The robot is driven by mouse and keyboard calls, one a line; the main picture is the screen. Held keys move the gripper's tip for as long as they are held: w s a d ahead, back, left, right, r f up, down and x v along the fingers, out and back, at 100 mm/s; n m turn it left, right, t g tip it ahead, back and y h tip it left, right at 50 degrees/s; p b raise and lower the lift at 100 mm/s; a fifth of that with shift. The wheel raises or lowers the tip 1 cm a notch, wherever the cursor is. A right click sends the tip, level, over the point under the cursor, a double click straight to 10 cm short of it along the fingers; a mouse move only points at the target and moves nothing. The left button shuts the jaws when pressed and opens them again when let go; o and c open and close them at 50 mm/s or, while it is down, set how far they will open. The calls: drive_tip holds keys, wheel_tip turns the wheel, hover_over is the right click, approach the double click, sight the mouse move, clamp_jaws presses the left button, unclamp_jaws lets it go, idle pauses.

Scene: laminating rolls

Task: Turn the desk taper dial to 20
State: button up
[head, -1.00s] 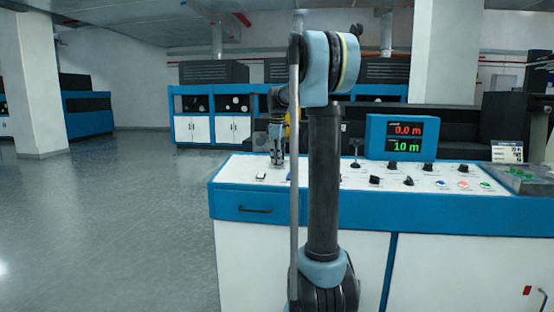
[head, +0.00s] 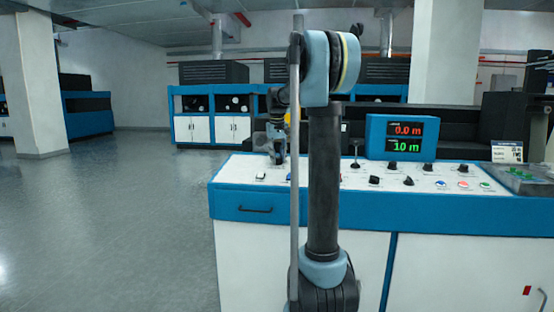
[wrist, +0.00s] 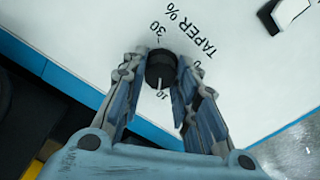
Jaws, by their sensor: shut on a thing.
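The taper dial (wrist: 158,68) is a round black knob on the white panel, at the upper middle of the wrist view. It sits under printed "TAPER %" lettering, with 30, 10 and part of another mark around it. Its white pointer line points down in the wrist view, close to the 10. My gripper (wrist: 160,72) has one finger on each side of the knob and is shut on it. In the head view my gripper (head: 277,152) is low over the left end of the console, and the dial cannot be made out there.
The blue and white console (head: 450,205) carries several black knobs and coloured buttons to the right. A blue display box (head: 402,138) shows red and green figures. A white rocker switch (wrist: 287,12) lies near the dial. Open floor is on the left.

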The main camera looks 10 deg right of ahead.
drive_tip(key=m, duration=0.4)
drive_tip(key=shift+m, duration=0.3)
drive_tip(key=m, duration=0.3)
drive_tip(key=shift+m, duration=0.4)
drive_tip(key=m, duration=0.4)
drive_tip(key=shift+m, duration=1.8)
drive_tip(key=o, duration=1.1)
drive_tip(key=shift+w, duration=0.1)
drive_tip(key=shift+c, duration=0.2)
drive_tip(key=shift+r, duration=0.1)
